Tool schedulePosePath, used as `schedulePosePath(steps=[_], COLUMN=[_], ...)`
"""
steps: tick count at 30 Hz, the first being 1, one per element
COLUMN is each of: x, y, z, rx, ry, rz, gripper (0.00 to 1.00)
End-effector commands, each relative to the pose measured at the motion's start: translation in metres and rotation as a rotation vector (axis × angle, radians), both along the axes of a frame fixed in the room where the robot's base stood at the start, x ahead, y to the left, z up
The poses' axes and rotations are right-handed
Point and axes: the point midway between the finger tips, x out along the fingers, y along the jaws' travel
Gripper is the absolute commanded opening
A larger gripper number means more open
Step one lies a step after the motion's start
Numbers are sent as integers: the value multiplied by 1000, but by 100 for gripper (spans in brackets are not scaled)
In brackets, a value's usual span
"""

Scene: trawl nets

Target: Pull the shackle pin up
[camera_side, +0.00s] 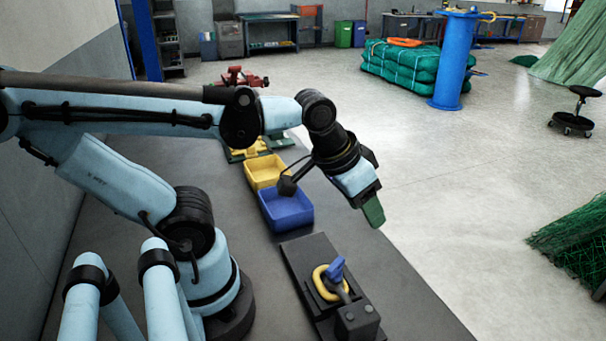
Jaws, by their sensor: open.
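A dark fixture (296,257) lies on the bench in front. On it sits a yellow ring (321,285), with a blue piece (336,268) standing up at its upper right, which looks like the head of the shackle pin. A grey part below the blue piece reaches toward a dark block (357,321). How the pin sits in the shackle is too small to tell. My gripper (373,211) is above and to the right of the fixture in the picture, pointing down, with green fingers. It is open, apart from the pin, and no object shows in it.
A blue bin (287,212) and a yellow bin (265,171) stand on the bench behind the fixture. A red vise (242,77) is at the bench's far end. Green netting (572,240) lies at the right on the floor. The bench's right edge runs close beside the fixture.

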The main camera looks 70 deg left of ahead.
Motion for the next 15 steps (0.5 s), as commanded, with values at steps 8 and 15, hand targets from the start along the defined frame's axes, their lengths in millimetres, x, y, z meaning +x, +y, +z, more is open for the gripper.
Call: schedulePosePath(steps=[8, 15], x=[-51, -67], y=[-35, -40], z=[36, 42], rx=[-31, -14], ry=[395, 487], rz=[127, 174], gripper=[52, 52])
